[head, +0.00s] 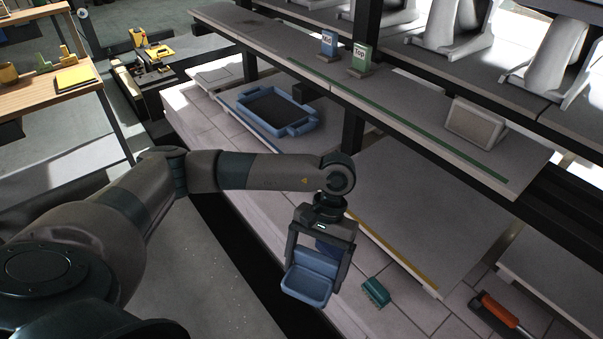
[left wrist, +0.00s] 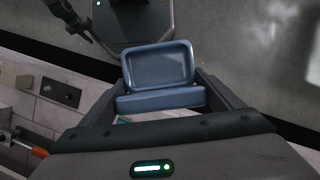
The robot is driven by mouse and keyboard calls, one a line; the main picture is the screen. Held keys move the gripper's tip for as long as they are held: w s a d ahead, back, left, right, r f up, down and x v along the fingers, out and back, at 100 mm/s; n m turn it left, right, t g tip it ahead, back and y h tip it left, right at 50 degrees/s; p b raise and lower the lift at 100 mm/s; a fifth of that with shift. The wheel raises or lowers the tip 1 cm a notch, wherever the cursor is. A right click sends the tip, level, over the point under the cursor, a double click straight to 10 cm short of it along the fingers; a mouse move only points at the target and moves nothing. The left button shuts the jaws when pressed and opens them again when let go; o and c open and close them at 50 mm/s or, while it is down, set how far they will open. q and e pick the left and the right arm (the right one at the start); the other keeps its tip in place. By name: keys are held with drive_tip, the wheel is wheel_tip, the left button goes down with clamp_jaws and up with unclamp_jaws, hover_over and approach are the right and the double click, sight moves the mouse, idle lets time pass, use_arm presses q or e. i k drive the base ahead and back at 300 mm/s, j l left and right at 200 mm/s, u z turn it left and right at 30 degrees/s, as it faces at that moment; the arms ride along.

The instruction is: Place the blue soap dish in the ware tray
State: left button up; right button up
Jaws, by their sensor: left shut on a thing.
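The blue soap dish (head: 306,287) hangs in my left gripper (head: 314,274), whose two fingers are shut on it from either side. In the left wrist view the soap dish (left wrist: 160,68) shows as a shallow rimmed pan with a second blue part against it, between the fingers. The dish is tilted, its hollow facing the head camera. The ware tray (head: 258,121) is blue with a dark floor and a handle at each end. It lies on the lower deck, up and left of the gripper, and looks empty. My right gripper is in neither view.
An upper shelf (head: 400,118) with Mid (head: 328,45) and Top (head: 361,58) signs and a grey block (head: 475,124) overhangs the deck right of the tray. A dark post (head: 352,128) stands between. A green brush (head: 375,292) and an orange-handled tool (head: 499,312) lie on the deck.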

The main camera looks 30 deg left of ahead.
sight(285, 117)
drive_tip(key=j+z, duration=0.25)
drive_tip(key=z, duration=0.15)
drive_tip(key=j+z, duration=0.25)
drive_tip(key=z, duration=0.15)
drive_tip(key=j+z, duration=0.2)
drive_tip(key=z, duration=0.15)
drive_tip(key=k+j+z, duration=0.2)
drive_tip(key=j, duration=0.3)
drive_tip(key=k+j+z, duration=0.2)
drive_tip(key=j, duration=0.3)
drive_tip(key=k+j+z, duration=0.2)
drive_tip(key=k+j, duration=0.45)
drive_tip(key=j, duration=0.2)
drive_tip(key=k+j, duration=0.3)
drive_tip(key=j, duration=0.15)
drive_tip(key=k+j+z, duration=0.1)
drive_tip(key=k+j, duration=0.2)
drive_tip(key=j, duration=0.2)
drive_tip(key=k+j, duration=0.3)
drive_tip(key=j, duration=0.15)
drive_tip(key=k+j, duration=0.3)
drive_tip(key=j, duration=0.15)
drive_tip(key=j+z, duration=0.05)
